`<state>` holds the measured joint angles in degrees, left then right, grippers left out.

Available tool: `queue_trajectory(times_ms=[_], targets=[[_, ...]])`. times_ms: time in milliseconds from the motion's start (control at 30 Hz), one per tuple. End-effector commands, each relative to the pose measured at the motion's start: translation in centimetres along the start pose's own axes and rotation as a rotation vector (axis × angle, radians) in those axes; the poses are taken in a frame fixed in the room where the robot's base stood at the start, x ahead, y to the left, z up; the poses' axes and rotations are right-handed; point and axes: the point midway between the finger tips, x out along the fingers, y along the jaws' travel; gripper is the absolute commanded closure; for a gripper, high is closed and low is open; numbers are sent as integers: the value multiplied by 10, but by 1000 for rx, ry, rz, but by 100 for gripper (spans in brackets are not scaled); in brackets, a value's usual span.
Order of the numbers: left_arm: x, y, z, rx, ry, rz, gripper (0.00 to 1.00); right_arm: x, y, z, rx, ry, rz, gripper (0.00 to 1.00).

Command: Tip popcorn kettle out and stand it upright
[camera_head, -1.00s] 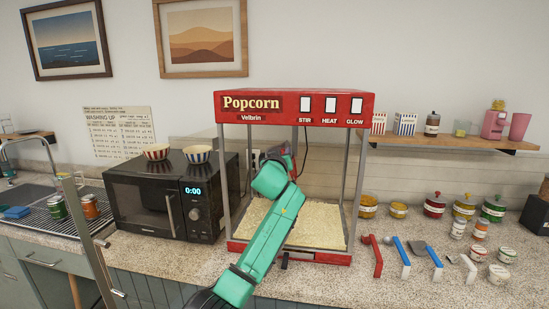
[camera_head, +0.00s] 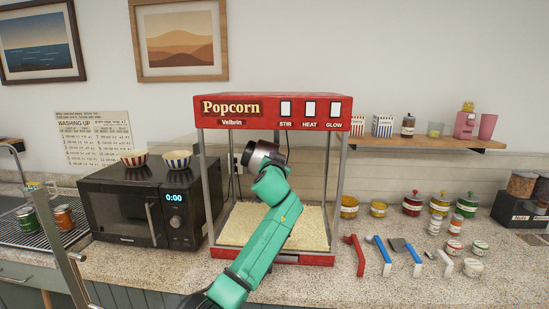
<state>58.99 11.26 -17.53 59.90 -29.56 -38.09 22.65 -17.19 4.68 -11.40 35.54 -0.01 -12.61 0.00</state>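The red popcorn machine (camera_head: 272,107) stands on the counter, with pale popcorn (camera_head: 305,230) over its floor. My green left arm reaches up from the bottom into the machine's front. At the arm's far end a dark and silver rounded piece (camera_head: 262,155) lies tilted inside the case, below the red header. I cannot tell whether it is the kettle or part of my wrist. My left gripper's fingers are hidden, so its opening and hold do not show. My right gripper is out of view.
A black microwave (camera_head: 120,208) with two striped bowls on it stands close left of the machine. To the right lie several tools, including a red scoop (camera_head: 355,254), before jars and tubs. A shelf (camera_head: 440,143) hangs above them. The counter directly before the machine is narrow.

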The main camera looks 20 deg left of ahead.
Motion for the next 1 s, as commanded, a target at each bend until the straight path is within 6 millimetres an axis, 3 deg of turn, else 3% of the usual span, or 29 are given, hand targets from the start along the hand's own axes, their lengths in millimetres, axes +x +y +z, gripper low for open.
queue_trajectory(times_ms=[33, 467, 500, 533, 1000], targets=[[-1, -2, -8, 9, 16, -3, 100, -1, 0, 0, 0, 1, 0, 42], [-1, -1, -8, 16, 17, -3, 100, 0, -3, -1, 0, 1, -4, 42], [-1, -1, -8, 16, 17, -3, 53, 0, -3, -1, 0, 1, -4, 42], [-1, -1, -8, 16, 16, -3, 43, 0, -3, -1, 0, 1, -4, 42], [0, 5, 0, 13, 0, 7, 43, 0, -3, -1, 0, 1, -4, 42]])
